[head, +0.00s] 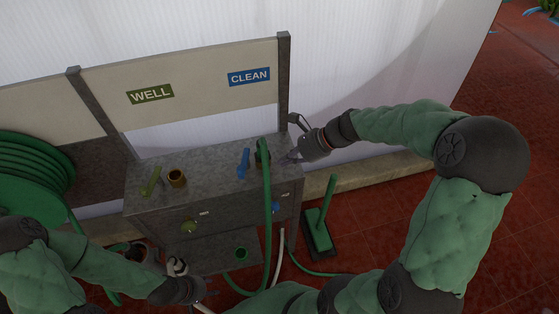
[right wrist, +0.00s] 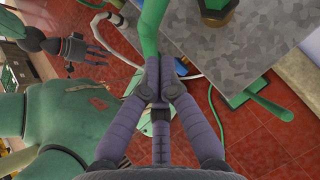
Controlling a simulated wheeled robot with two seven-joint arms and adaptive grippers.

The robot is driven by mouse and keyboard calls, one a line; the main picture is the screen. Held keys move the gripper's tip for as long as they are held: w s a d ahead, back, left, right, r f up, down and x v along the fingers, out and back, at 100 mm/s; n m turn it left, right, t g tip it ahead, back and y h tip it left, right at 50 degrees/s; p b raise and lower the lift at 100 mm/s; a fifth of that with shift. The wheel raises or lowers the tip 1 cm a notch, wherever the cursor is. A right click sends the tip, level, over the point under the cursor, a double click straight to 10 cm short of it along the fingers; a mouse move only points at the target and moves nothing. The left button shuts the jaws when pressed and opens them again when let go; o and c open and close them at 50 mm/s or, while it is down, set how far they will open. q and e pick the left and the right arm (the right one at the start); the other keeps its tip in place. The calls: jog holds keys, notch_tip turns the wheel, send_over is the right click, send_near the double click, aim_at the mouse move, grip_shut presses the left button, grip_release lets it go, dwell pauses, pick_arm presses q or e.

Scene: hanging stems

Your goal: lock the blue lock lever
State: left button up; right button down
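The blue lever (head: 243,163) is on the top of the grey bench, beside the fitting (head: 258,160) where a green hose (head: 267,210) meets the top. It is tilted, and I cannot tell whether it is locked. My right gripper (head: 287,158) is just right of the hose, low over the right end of the bench top. In the right wrist view its fingers (right wrist: 158,78) are together, with the hose passing behind them, and nothing is clearly held. My left gripper (head: 211,290) is low in front of the bench; in the right wrist view its fingers (right wrist: 98,53) are spread and empty.
An olive lever (head: 151,181) and a brown round port (head: 177,178) are at the bench's left. A hose reel (head: 30,178) is far left. WELL and CLEAN signs hang behind.

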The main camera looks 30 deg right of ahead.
aim_at(244, 160)
jog(key=b+x, duration=0.1)
jog(key=x, duration=0.2)
jog(key=b+x, duration=0.1)
jog(key=x, duration=0.2)
jog(key=a+r+b+x, duration=0.1)
jog(key=x, duration=0.3)
jog(key=shift+w+r, duration=0.15)
jog(key=shift+w, duration=0.15)
jog(key=shift+w+a, duration=0.4)
jog(key=shift+a, duration=0.2)
pick_arm(q)
notch_tip(244, 160, down, 4)
jog(key=shift+r, duration=0.15)
pick_arm(e)
jog(key=shift+r, duration=0.1)
pick_arm(q)
jog(key=shift+d+r, duration=0.1)
pick_arm(e)
jog(key=shift+a, duration=0.15)
